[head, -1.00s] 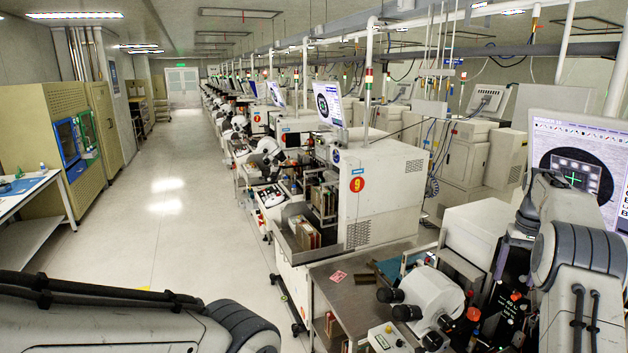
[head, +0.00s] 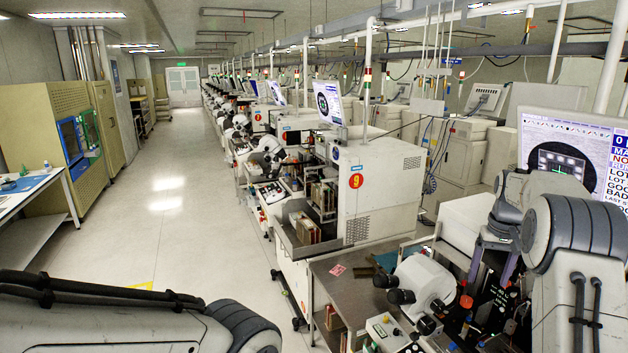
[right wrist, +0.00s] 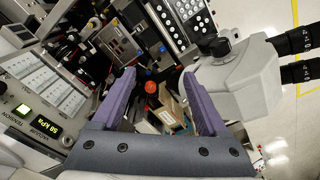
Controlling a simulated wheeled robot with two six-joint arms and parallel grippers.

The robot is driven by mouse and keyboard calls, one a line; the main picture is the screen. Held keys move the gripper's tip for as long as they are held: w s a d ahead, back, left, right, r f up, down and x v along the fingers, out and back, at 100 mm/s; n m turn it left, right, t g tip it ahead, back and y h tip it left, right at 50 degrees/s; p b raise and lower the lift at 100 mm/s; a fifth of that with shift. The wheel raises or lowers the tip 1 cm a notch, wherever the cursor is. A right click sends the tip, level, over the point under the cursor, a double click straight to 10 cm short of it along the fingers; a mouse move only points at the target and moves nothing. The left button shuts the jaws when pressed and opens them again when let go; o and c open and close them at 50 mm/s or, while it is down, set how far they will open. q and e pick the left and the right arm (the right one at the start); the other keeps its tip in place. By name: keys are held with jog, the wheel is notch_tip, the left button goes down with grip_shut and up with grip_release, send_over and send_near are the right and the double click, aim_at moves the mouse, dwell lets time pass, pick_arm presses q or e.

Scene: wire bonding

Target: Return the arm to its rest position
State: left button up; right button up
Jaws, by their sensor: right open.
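My right arm (head: 560,235) is bent at the right of the head view. Its gripper (head: 482,268) points down over the front of the nearest bonding machine, partly hidden by the arm. In the right wrist view the two purple fingers of my right gripper (right wrist: 158,80) stand wide apart with nothing held between them. A red knob (right wrist: 151,87) shows below, in the gap. My left arm (head: 110,320) lies across the lower left of the head view, and its gripper is outside the picture.
A white microscope (head: 425,285) with black eyepieces stands close beside the right gripper. A monitor (head: 565,150) is behind the right arm. A machine marked 9 (head: 385,195) stands farther along the row. The aisle floor (head: 165,225) at left is clear.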

jog(key=s+a+f+n+t, duration=0.1)
jog(key=s+a+f, duration=0.1)
jog(key=s+a, duration=0.55)
jog(key=s+a+f+n+t, duration=0.1)
jog(key=s+a, duration=0.4)
jog(key=a, duration=0.6)
jog(key=s+a+f+n+b, duration=0.3)
jog(key=s+a+f+b, duration=0.2)
jog(key=s, duration=0.3)
jog(key=s+a+f+n+g+b, duration=0.1)
jog(key=s+a+f+n+b, duration=0.2)
jog(key=s+a+b, duration=0.3)
jog(key=s+a+f+n+g+y+b, duration=0.1)
jog(key=s+a+f+n+b, duration=0.1)
jog(key=s+a+f+b, duration=0.4)
jog(key=s+a, duration=0.1)
jog(key=s, duration=0.2)
jog(key=shift+s+a+f+n, duration=0.15)
jog(key=shift+s+f+n, duration=0.15)
jog(key=shift+n, duration=0.1)
